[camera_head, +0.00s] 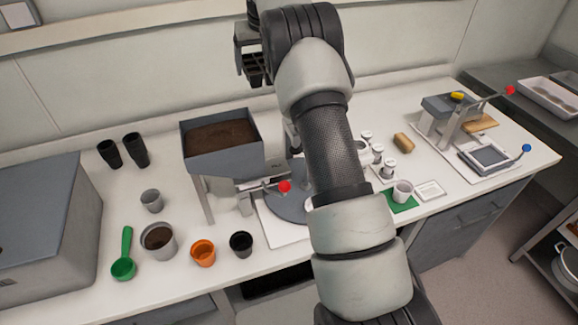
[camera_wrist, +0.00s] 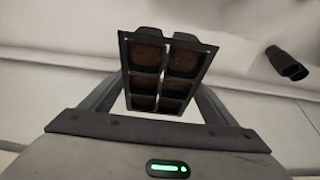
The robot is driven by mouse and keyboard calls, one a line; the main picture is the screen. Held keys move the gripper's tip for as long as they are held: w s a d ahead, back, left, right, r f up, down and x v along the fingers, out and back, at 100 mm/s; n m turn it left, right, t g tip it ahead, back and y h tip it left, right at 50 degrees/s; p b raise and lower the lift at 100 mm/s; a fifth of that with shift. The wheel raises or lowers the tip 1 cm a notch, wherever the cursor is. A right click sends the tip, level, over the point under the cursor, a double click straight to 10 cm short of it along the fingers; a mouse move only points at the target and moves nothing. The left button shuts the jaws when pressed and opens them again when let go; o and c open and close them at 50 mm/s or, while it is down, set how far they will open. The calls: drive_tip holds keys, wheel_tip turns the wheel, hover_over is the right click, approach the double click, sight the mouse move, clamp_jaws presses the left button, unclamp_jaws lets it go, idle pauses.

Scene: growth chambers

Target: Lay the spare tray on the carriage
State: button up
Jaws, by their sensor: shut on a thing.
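My gripper (camera_head: 250,48) is raised high at the back, above the bench and near the wall. In the wrist view its two fingers stand on either side of the spare tray (camera_wrist: 147,73), a small black tray with brown-filled cells in two columns, and it is shut on it. In the head view a dark gridded part of the tray (camera_head: 257,70) shows below the gripper. A flat, dark-framed piece with a blue-knobbed handle (camera_head: 490,157), at the bench's right end, looks like the carriage; nothing seems to lie on it.
A soil hopper (camera_head: 222,150) stands mid-bench, with a red-knobbed lever below. Pots, a green scoop (camera_head: 124,262) and a grey box (camera_head: 40,215) are at left. A press-like stand (camera_head: 452,125) with a red-knobbed lever rises beside the dark-framed piece. My arm hides the bench's middle.

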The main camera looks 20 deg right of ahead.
wheel_tip(320, 180, down, 28)
drive_tip(key=b, duration=0.6)
drive_tip(key=shift+w+f, duration=0.1)
drive_tip(key=shift+f, duration=0.15)
drive_tip(key=o, duration=1.3)
drive_tip(key=shift+c, duration=0.2)
drive_tip(key=shift+r, duration=0.1)
